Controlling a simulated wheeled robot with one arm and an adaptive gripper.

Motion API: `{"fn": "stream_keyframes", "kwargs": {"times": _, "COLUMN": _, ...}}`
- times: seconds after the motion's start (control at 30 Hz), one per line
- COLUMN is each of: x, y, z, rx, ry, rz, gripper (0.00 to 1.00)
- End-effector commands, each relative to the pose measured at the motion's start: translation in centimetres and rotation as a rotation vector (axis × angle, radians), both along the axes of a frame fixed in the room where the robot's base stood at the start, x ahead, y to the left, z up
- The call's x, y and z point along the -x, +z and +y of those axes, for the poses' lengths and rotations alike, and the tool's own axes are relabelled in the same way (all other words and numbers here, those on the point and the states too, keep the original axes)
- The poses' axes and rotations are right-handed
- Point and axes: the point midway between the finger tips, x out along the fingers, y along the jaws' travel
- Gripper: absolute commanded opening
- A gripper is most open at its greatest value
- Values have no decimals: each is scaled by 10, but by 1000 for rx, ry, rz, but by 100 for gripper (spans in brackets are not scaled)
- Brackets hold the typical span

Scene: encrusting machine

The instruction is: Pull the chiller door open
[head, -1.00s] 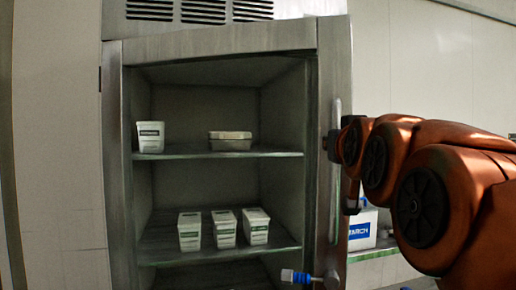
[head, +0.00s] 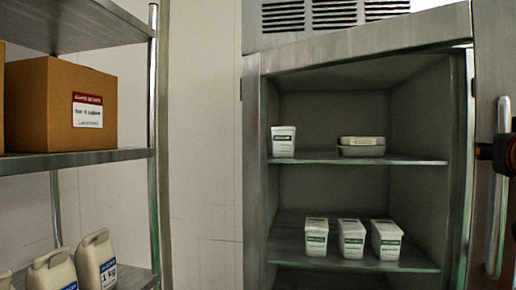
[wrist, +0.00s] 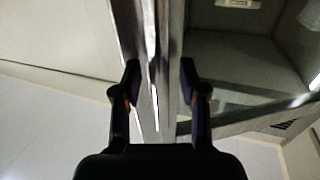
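The chiller (head: 252,170) stands at the centre right of the head view, its shelves and contents visible. Its metal door part (head: 484,60) is at the right edge, carrying a vertical bar handle (head: 500,190). My gripper (head: 500,152) is at the handle, mostly cut off by the right edge. In the wrist view, my gripper (wrist: 160,72) has its two dark fingers apart, one on each side of the bright metal handle (wrist: 153,60). I see no clear finger contact. How far the door stands from the frame is hard to tell.
White tubs (head: 351,240) and a lidded box (head: 361,146) sit on the chiller shelves. Pale wall lies between rack and chiller.

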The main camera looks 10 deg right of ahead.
Motion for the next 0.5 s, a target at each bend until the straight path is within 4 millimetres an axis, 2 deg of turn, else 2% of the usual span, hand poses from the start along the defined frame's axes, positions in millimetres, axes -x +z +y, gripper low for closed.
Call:
{"fn": "stream_keyframes", "kwargs": {"times": 0.3, "x": 0, "y": 2, "z": 0, "rx": 0, "ry": 0, "rz": 0, "gripper": 43}}
{"fn": "stream_keyframes", "kwargs": {"times": 0.5, "x": 0, "y": 18, "z": 0, "rx": 5, "ry": 0, "rz": -5, "gripper": 43}}
